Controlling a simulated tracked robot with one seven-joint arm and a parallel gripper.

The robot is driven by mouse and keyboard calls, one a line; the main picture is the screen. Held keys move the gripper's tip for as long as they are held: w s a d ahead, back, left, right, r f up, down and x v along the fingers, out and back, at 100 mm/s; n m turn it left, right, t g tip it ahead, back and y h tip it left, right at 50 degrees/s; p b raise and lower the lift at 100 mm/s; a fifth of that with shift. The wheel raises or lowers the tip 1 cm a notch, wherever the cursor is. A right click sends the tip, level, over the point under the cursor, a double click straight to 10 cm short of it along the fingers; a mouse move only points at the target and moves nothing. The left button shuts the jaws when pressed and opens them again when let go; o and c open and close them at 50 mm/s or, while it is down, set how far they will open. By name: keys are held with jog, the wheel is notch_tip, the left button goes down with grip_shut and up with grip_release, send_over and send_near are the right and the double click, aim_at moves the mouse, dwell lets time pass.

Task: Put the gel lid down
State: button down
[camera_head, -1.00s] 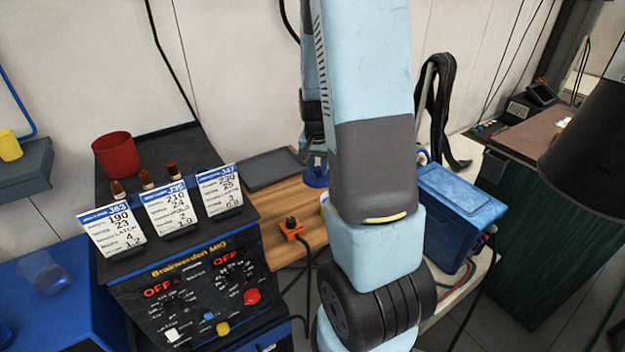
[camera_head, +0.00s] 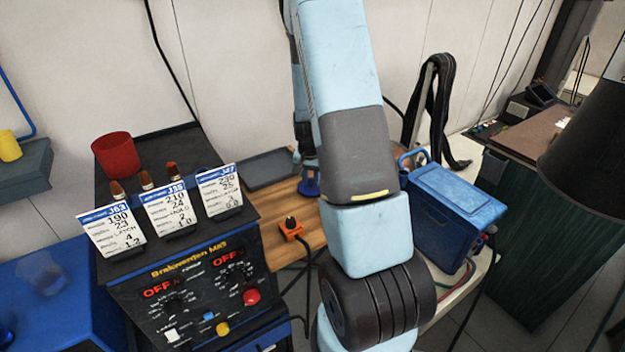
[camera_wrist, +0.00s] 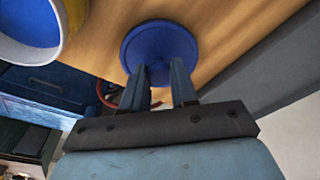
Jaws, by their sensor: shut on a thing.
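The gel lid is a round blue disc (camera_wrist: 160,38) with a raised middle. My gripper (camera_wrist: 160,72) is shut on it in the wrist view, with the lid just beyond the fingertips over the wooden bench top (camera_wrist: 215,22). The lid also shows in the head view (camera_head: 309,189), low over or on the wood beside my arm; I cannot tell whether it touches. My arm hides that area in the head view.
A dark grey tray (camera_head: 268,169) lies behind on the bench. An orange clamp-like block (camera_head: 292,227) sits near the front left edge. A blue box (camera_head: 445,210) stands to the right. The welder panel (camera_head: 200,290) with cards is at the left.

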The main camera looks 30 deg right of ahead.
aim_at(310, 190)
jog(key=shift+f, duration=0.35)
jog(key=shift+f, duration=0.1)
jog(key=c, duration=0.9)
grip_release()
jog(key=s+a+r+n+t, duration=0.1)
jog(key=s+a+r, duration=0.25)
jog(key=r, duration=0.65)
jog(key=s+a+r+n+y, duration=0.1)
jog(key=s+a+r+n, duration=0.2)
jog(key=r, duration=0.6)
jog(key=s+a+r+t, duration=0.1)
jog(key=s+a+r, duration=0.35)
jog(key=r, duration=0.55)
jog(key=shift+s+a+r+n+t, duration=0.35)
jog(key=shift+s+a+r+n, duration=0.65)
jog(key=shift+s, duration=1.45)
jog(key=shift+s+a+r+n+t, duration=0.5)
jog(key=shift+s+a+r, duration=1)
jog(key=shift+s, duration=0.9)
jog(key=shift+s+a+r+n+t, duration=0.25)
jog(key=shift+s+a+r+n, duration=0.95)
jog(key=shift+s, duration=1.25)
